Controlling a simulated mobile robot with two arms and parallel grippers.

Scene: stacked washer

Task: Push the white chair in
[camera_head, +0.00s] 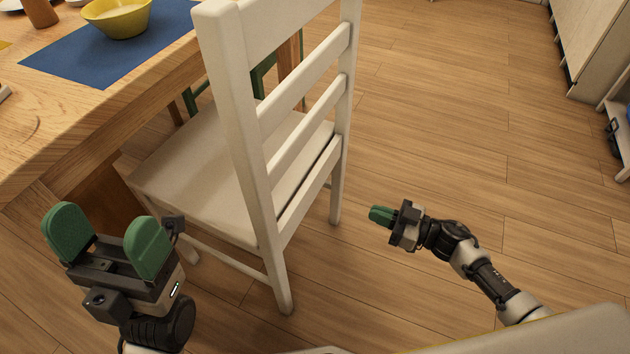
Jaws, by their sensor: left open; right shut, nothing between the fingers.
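The white chair (240,125) stands upright on the floor at the middle left, with its slatted back toward me and to the right. The front of its seat (185,165) is close to the wooden table (110,115). My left gripper (107,240) is open and empty, in front of the table edge and left of the chair's near legs. My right gripper (380,215) is shut and empty, to the right of the chair back and apart from it.
On the table are a blue mat (100,55) and a yellow bowl (118,18). Part of a green chair (262,72) shows beyond the white chair. A pale cabinet (595,45) stands at the upper right. The wooden floor (450,120) right of the chair is clear.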

